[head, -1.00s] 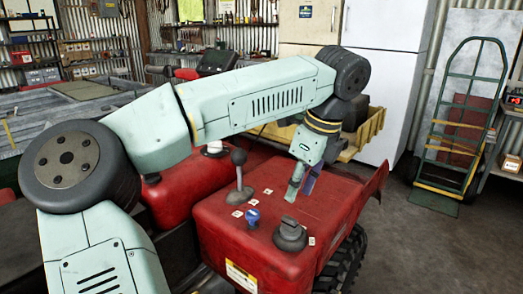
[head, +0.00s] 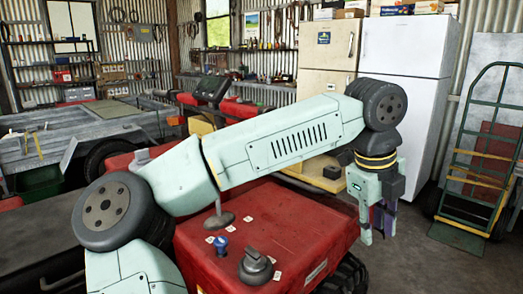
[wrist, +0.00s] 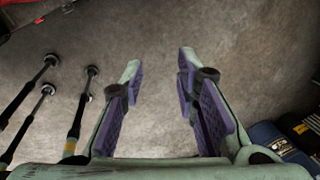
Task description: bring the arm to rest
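My gripper (head: 377,228) hangs pointing down at the right end of my arm in the head view, just beyond the right edge of the red quad body (head: 300,215). In the wrist view my gripper (wrist: 160,62) has its two purple-padded fingers spread apart with only bare concrete floor between them. It is open and empty. My arm stretches across the head view above the quad and hides part of its top.
The quad's top carries a blue knob (head: 221,247), a black rotary knob (head: 256,266) and a grey lever, its upper part hidden by my arm. A green hand truck (head: 480,150) stands right, beside a white fridge (head: 402,75). Open floor (head: 410,262) lies between.

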